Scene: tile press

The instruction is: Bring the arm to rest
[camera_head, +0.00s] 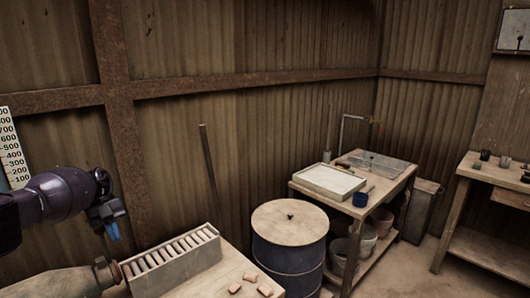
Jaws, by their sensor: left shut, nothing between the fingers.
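My left arm (58,197) comes in from the left edge. Its gripper (112,233) has blue fingertips, points down and is shut with nothing held. It hangs in the air in front of the corrugated wall, above and left of a long box of tiles. My right gripper does not show in this view.
The tile box (172,262) stands on a wooden table (213,279) with a few small loose pieces (250,276). A lidded barrel (290,222) stands right of it. Farther back are a sink bench (371,205) and a side table (490,172). Open floor (410,272) lies between them.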

